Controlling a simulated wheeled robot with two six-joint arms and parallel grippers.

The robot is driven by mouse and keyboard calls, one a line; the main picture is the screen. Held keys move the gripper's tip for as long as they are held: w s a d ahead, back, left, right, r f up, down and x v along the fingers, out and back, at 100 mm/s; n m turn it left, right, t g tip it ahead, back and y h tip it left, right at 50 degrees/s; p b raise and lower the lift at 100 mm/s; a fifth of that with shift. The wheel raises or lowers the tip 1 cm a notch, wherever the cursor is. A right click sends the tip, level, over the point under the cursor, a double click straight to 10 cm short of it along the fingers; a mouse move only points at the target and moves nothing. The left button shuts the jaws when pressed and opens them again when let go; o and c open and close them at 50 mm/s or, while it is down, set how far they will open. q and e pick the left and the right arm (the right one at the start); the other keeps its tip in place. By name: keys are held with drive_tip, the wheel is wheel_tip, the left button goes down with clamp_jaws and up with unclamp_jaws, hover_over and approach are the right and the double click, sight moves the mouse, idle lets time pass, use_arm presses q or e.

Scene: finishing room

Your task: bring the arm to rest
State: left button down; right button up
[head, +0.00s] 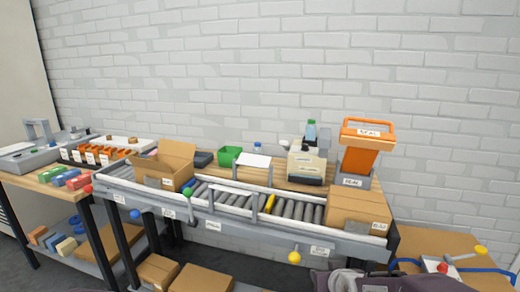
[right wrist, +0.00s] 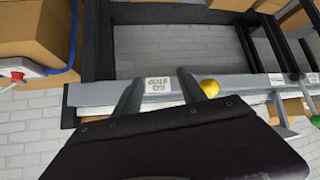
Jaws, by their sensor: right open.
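My right gripper (right wrist: 160,84) is open in the right wrist view, with nothing between its two dark fingers. Behind the fingers are a white label on the conveyor's grey side rail (right wrist: 90,95) and a yellow ball knob (right wrist: 210,88). In the head view part of my right arm (head: 400,284) shows at the bottom edge, in front of the conveyor's right end; its fingertips are not clear there. My left gripper is in neither view.
The roller conveyor (head: 240,225) carries an open carton (head: 165,164) and a closed carton (head: 358,210). An orange-topped machine (head: 362,150) stands behind it. At the right are a carton-coloured surface (head: 432,243) and a red-button box (head: 436,265). Cartons (head: 203,279) lie below.

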drive_tip(key=s+f+g+p, duration=0.1)
drive_tip(key=s+f+g, duration=0.35)
drive_tip(key=s, duration=0.55)
drive_tip(key=s+f+g, duration=0.4)
drive_tip(key=s+f, duration=0.1)
drive_tip(key=s, duration=0.5)
wheel_tip(320, 180, up, 21)
drive_tip(key=p, duration=2)
drive_tip(key=shift+w+a+f+m, duration=0.2)
drive_tip(key=shift+w+m, duration=0.1)
drive_tip(key=shift+w, duration=0.15)
